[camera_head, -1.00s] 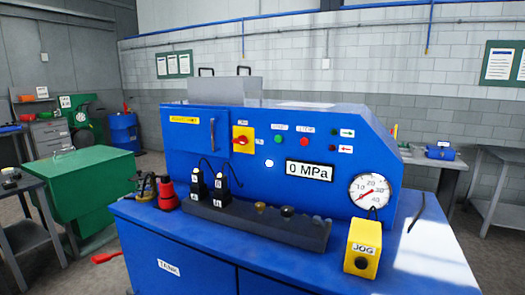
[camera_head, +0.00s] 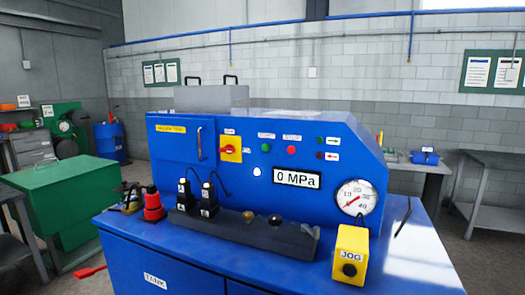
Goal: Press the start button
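The start button is most likely the small green button (camera_head: 266,147) on the front panel of the blue machine (camera_head: 230,180), under a small label too blurred to read fully. A red button (camera_head: 291,150) sits just right of it under a label that seems to read STOP. A white lamp or button (camera_head: 257,171) is below the green one. The display (camera_head: 297,179) reads 0 MPa. Neither of my grippers is in view.
A yellow JOG box (camera_head: 350,255) with a black button stands at the bench's front right, below a round gauge (camera_head: 357,197). A dark grey block (camera_head: 240,232) with black units lies before the panel. A red bottle (camera_head: 153,204) stands at left.

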